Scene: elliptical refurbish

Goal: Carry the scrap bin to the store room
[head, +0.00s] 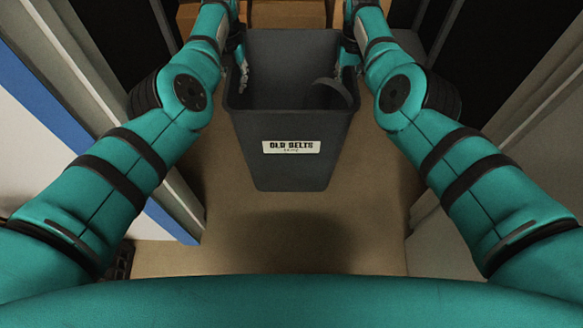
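The scrap bin (290,175) is a dark grey, open-topped tub in the middle of the head view. Its front carries a white label reading "OLD BELTS". A dark curved piece lies inside at the right. The bin is upright between my two arms, with a shadow on the floor below it. My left gripper (243,76) is at the bin's left rim, with part of it showing inside the wall. My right gripper (348,68) is at the right rim. The fingers are small and partly hidden by the rim and my arms, so their closure is unclear.
A door frame (165,190) with a blue edge stands close on the left, and a pale frame (440,240) stands on the right. Brown boxes or shelving (290,14) show beyond the bin. The tan floor (300,245) between the frames is clear.

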